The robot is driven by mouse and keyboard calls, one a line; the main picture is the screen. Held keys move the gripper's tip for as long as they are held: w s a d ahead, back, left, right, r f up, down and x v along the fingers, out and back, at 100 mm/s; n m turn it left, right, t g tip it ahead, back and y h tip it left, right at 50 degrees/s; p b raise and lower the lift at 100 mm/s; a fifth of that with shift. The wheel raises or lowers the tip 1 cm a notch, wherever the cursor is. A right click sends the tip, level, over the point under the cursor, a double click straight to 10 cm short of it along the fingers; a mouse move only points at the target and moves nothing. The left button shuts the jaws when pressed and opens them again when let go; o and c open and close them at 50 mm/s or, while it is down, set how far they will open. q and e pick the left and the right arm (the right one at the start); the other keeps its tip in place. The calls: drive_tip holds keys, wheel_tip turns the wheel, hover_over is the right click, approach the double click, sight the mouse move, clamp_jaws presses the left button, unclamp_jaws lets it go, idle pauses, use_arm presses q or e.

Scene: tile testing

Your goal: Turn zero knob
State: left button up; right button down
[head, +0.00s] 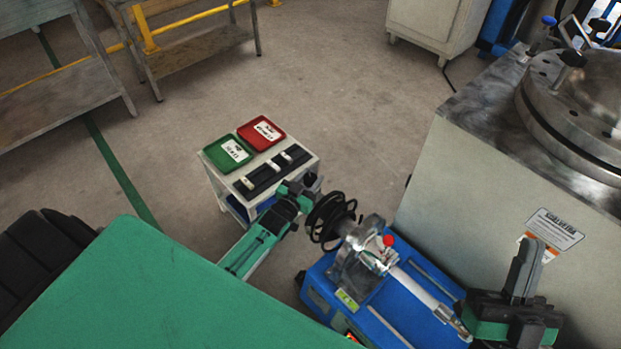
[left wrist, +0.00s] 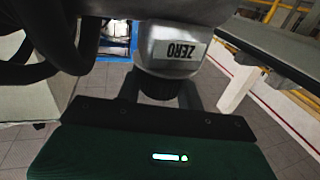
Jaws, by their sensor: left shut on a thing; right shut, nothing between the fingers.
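The zero knob (left wrist: 157,88) is a dark ribbed knob below a grey housing with a ZERO label (left wrist: 181,50), which looks upside down in the left wrist view. My left gripper (head: 304,190) is shut on the knob, with a finger on each side of it in the left wrist view. In the head view the knob cannot be clearly told from the dark gripper parts. My right gripper (head: 523,270) is shut and empty at the lower right, beside the blue testing machine (head: 320,290).
A large grey cabinet (head: 470,200) stands at the right, close behind the blue machine.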

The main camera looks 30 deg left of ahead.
use_arm(q)
drive_tip(key=o, duration=1)
drive_tip(key=shift+c, duration=0.2)
drive_tip(key=shift+s, duration=0.55)
drive_tip(key=s+a+p, duration=0.1)
drive_tip(key=s+p, duration=0.2)
drive_tip(key=s, duration=0.9)
drive_tip(key=shift+s, duration=0.4)
use_arm(e)
drive_tip(key=w+a+f+g, duration=0.1)
drive_tip(key=a+f+g, duration=0.3)
drive_tip(key=f+g, duration=0.4)
drive_tip(key=shift+f+h, duration=0.3)
drive_tip(key=shift+f, duration=2)
